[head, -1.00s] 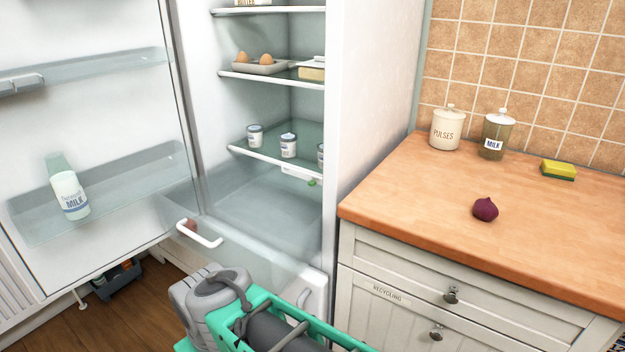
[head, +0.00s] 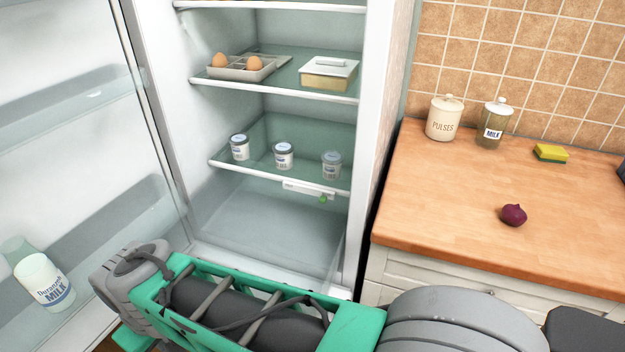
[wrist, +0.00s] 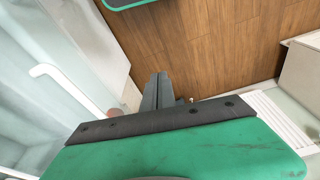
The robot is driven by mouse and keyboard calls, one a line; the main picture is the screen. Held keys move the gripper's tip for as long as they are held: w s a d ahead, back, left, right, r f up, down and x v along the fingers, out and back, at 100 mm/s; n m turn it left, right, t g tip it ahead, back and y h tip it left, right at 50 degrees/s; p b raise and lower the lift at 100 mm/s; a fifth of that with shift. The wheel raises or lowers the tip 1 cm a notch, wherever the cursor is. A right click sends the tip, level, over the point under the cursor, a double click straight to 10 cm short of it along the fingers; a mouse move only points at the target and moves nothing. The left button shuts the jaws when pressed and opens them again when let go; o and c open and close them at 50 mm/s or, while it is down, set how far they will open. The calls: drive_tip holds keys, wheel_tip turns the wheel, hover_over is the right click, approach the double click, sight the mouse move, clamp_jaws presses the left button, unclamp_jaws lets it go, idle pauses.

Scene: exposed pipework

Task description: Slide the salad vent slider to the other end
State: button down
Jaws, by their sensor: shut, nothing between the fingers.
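The salad vent slider is a small green knob (head: 323,199) at the right end of a white strip (head: 308,190). The strip hangs at the front edge of the fridge's lower glass shelf in the head view. My gripper (wrist: 160,76) shows in the wrist view as dark fingers shut together with nothing between them. It points down over the wooden floor, beside a white bar handle. In the head view my arm lies across the bottom, below and in front of the slider; the fingertips are hidden there. The slider is not visible in the wrist view.
The fridge stands open, its door at left holding a milk bottle (head: 45,282). Several items, including three small pots such as the middle pot (head: 284,155), stand on its shelves. A wooden worktop (head: 440,195) bounds the right. The space below the lower shelf looks clear.

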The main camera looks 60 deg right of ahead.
wheel_tip(320, 180, up, 12)
drive_tip(key=d+p, duration=0.1)
drive_tip(key=p, duration=0.8)
drive_tip(key=m+h+p, duration=0.5)
drive_tip(key=m+h, duration=0.6)
drive_tip(key=m, duration=0.6)
approach(323, 199)
drive_tip(key=s, duration=0.3)
drive_tip(key=b+x, duration=0.4)
drive_tip(key=x, duration=0.5)
drive_tip(key=shift+w+f+n, duration=0.2)
drive_tip(key=shift+n, duration=0.1)
drive_tip(key=shift+a, duration=0.15)
